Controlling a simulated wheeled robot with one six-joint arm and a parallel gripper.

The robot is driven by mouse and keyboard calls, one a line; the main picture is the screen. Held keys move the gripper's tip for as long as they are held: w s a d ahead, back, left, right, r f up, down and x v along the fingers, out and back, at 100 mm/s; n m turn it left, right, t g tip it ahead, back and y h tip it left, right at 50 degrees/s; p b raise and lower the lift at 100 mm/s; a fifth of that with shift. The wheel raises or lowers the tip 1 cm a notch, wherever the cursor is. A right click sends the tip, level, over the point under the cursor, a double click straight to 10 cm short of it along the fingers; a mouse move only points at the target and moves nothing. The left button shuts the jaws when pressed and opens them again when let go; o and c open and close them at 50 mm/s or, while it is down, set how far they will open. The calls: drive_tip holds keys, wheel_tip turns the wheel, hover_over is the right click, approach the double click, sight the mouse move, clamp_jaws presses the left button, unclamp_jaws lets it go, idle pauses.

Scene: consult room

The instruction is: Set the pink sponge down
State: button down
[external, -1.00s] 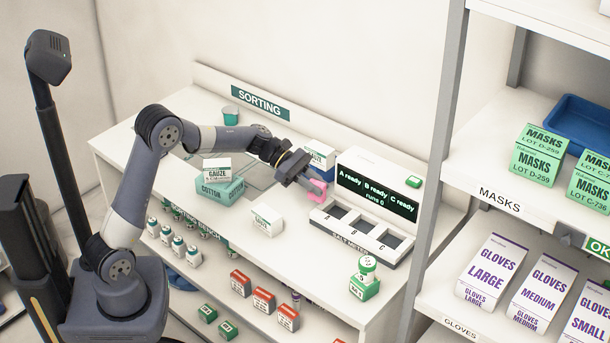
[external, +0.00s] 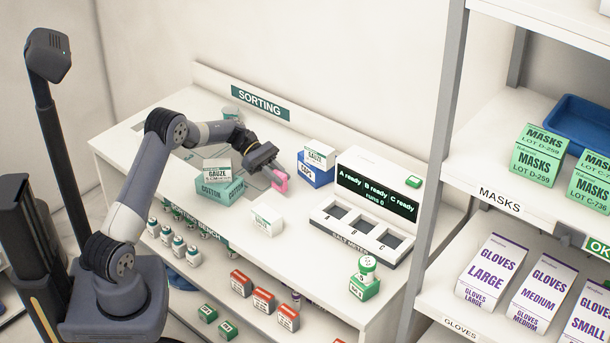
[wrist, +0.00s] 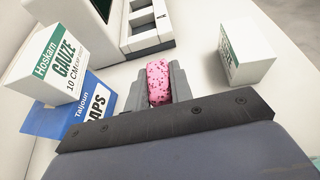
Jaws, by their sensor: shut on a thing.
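The pink sponge (external: 280,181) is held between the fingers of my gripper (external: 274,173), above the white bench top. In the wrist view the speckled pink sponge (wrist: 159,82) sits between the two grey fingers of my gripper (wrist: 157,85), which are shut on it. In the external view the sponge is left of the blue caps box and behind the loose white gauze box. The exact gap between the sponge and the bench cannot be told.
A gauze box (external: 319,155) sits on a blue caps box (external: 315,176) to the right. A white box (external: 267,219) stands in front. A gauze box on a green cotton box (external: 222,191) stands left.

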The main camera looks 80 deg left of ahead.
drive_tip(key=shift+f, duration=1.8)
drive_tip(key=shift+f, duration=0.1)
drive_tip(key=shift+f, duration=0.15)
drive_tip(key=c, duration=1.3)
unclamp_jaws()
drive_tip(key=shift+o, duration=0.2)
